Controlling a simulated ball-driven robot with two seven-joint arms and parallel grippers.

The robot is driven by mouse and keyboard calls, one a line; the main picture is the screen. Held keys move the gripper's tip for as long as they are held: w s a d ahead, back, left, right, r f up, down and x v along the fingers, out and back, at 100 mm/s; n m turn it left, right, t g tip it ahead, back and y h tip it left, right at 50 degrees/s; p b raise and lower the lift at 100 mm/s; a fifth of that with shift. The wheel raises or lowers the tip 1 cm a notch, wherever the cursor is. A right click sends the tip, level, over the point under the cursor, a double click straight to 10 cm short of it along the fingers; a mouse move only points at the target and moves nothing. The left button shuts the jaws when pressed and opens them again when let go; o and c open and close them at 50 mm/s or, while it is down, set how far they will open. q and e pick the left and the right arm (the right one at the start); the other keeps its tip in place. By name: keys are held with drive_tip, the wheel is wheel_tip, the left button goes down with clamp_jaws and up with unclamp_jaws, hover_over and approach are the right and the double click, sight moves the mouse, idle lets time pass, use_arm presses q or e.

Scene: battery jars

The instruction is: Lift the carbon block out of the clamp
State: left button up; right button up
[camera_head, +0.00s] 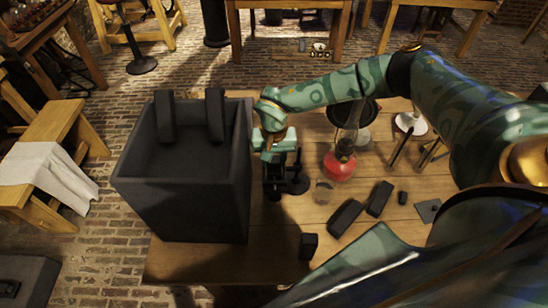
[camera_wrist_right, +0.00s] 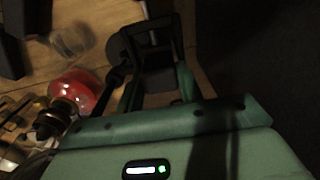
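The dark clamp (camera_head: 292,186) stands on the wooden table just right of the large dark box. My right gripper (camera_head: 274,155) points down at the clamp's top and partly covers it. In the right wrist view, my right gripper's two green fingers (camera_wrist_right: 158,88) stand apart, one on each side of a dark block-like shape (camera_wrist_right: 155,55). This shape and the clamp are both nearly black, so I cannot tell the carbon block from the clamp. Whether the fingers touch it is not clear. My left gripper is not in view.
The tall open dark box (camera_head: 190,205) stands close left, with two dark upright slabs at its back. A red lamp-like vessel (camera_head: 338,165), a clear glass (camera_head: 323,192) and dark blocks (camera_head: 345,217) lie to the right. A small block (camera_head: 308,245) sits near the front edge.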

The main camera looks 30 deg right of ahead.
drive_tip(key=shift+s+a+p, duration=0.1)
drive_tip(key=shift+s+p, duration=0.05)
drive_tip(key=shift+p, duration=0.15)
idle(0.4)
drive_tip(key=shift+r, duration=0.15)
wheel_tip(320, 180, up, 12)
drive_tip(key=p, duration=1)
idle(1.1)
idle(0.4)
